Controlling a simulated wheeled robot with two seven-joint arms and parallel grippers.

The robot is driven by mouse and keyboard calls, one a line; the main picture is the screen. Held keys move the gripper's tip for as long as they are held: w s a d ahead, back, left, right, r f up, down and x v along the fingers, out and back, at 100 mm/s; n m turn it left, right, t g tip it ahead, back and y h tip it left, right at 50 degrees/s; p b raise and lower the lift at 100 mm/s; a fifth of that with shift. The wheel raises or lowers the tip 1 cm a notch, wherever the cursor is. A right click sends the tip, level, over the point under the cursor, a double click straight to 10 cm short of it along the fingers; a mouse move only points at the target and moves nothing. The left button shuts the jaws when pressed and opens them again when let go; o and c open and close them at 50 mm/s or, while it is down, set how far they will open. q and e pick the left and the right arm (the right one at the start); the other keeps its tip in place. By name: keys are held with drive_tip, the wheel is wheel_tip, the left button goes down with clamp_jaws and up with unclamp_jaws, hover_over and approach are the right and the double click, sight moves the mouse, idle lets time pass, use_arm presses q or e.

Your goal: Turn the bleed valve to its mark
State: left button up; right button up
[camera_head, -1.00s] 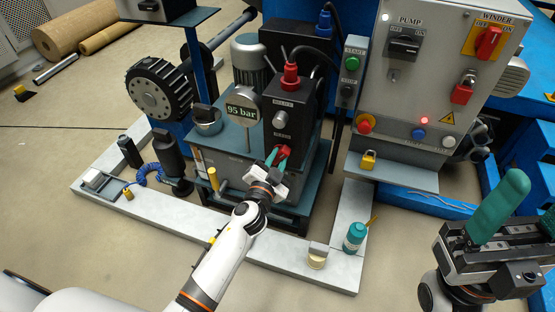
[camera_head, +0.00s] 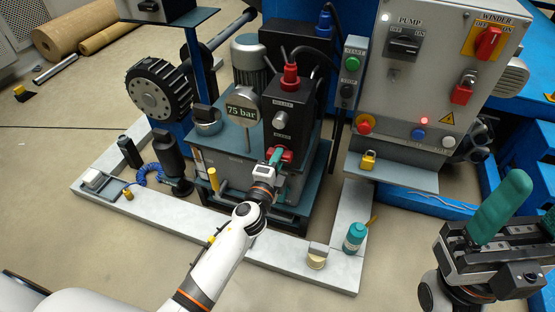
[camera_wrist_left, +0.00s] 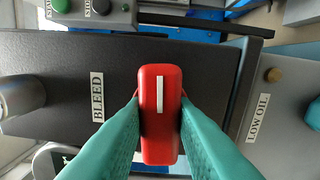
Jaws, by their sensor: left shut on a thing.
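The bleed valve is a red handle (camera_head: 281,155) low on the front of a black block (camera_head: 300,108). In the left wrist view the red handle (camera_wrist_left: 160,115) has a white line along it, beside a BLEED label (camera_wrist_left: 97,97). My left gripper (camera_head: 273,160) is shut on the handle, with teal fingers on both sides of it. I cannot make out the mark. The round gauge (camera_head: 242,108) reads 75 bar. My right gripper (camera_head: 497,208) is at the right edge, away from the valve; one teal finger shows clearly.
A silver knob (camera_head: 280,119) sits above the valve. A grey control cabinet (camera_head: 440,80) stands to the right. A teal bottle (camera_head: 354,237) and a small round tin (camera_head: 316,261) stand on the pale sill (camera_head: 345,275). The floor in front is clear.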

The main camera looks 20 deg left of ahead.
use_arm(q)
drive_tip(key=shift+f+m, duration=0.1)
drive_tip(key=shift+m, duration=0.5)
drive_tip(key=o, duration=1)
drive_tip(key=shift+s, duration=0.15)
drive_tip(key=s, duration=1.1)
drive_tip(key=shift+s+a, duration=0.2)
drive_tip(key=shift+s, duration=0.2)
